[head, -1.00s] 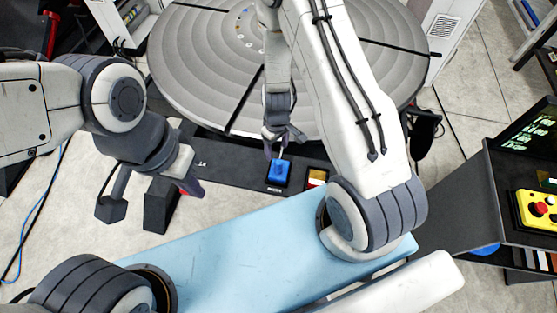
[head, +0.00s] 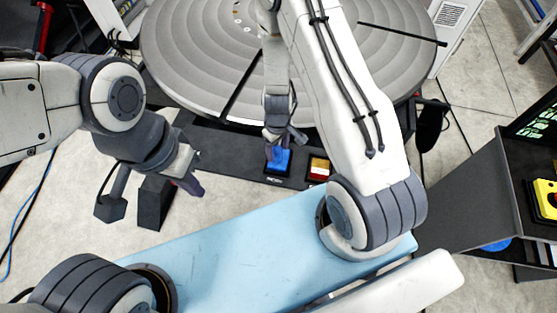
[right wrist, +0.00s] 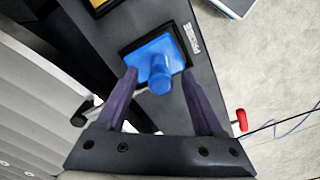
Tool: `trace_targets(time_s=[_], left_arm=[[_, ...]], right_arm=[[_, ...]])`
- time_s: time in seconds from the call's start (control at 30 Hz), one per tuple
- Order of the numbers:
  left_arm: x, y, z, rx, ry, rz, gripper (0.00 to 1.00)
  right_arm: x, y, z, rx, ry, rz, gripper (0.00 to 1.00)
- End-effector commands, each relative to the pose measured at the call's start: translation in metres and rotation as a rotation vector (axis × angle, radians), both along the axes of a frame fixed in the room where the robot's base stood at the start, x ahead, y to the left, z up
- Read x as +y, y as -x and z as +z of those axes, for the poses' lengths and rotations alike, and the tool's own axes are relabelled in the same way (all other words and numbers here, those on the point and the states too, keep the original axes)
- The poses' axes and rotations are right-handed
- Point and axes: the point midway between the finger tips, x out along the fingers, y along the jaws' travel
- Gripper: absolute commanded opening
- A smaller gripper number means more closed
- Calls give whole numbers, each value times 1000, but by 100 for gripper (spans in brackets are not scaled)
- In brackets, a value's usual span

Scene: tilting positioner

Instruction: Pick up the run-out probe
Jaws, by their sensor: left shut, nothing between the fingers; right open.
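The run-out probe (head: 279,161) is a blue block with a short round post, seated in a dark holder on the black ledge in front of the turntable. In the right wrist view the probe (right wrist: 160,56) stands by a label that appears to read PROBE. My right gripper (right wrist: 159,76) is open, with its purple fingers on either side of the post; contact cannot be made out. In the head view this right gripper (head: 283,140) is just above the probe and partly covers it. My left gripper (head: 194,184) is shut and empty, left of the probe.
The large grey ribbed turntable (head: 200,65) lies behind the ledge (head: 225,150). A red-and-yellow-lit square (head: 319,169) sits right of the probe. A console with a yellow control box (head: 545,197) stands at right. A red knob (right wrist: 241,119) shows near the ledge edge.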

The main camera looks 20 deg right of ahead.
Motion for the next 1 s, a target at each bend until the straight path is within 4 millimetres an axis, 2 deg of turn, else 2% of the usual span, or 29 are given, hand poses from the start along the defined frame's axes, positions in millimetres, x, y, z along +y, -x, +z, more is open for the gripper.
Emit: trace_targets(time_s=[0.03, 0.1, 0.37, 0.47, 0.5, 0.57, 1.0], left_arm=[[0, 0, -13, 0, 0, 0, 0], [0, 0, -17, 0, 0, 1, 0], [0, 0, -15, 0, 0, 1, 0], [0, 0, -15, 0, 0, 1, 0], [0, 0, -15, 0, 0, 1, 0], [0, 0, -15, 0, 0, 1, 0], [0, 0, -15, 0, 0, 1, 0]], right_arm=[[0, 0, -13, 0, 0, -1, 69], [0, 0, -17, 0, 0, -2, 69], [0, 0, -15, 0, 0, -1, 69], [0, 0, -15, 0, 0, -1, 35], [0, 0, -15, 0, 0, -1, 20], [0, 0, -15, 0, 0, -1, 0], [1, -1, -15, -3, 0, 7, 0]])
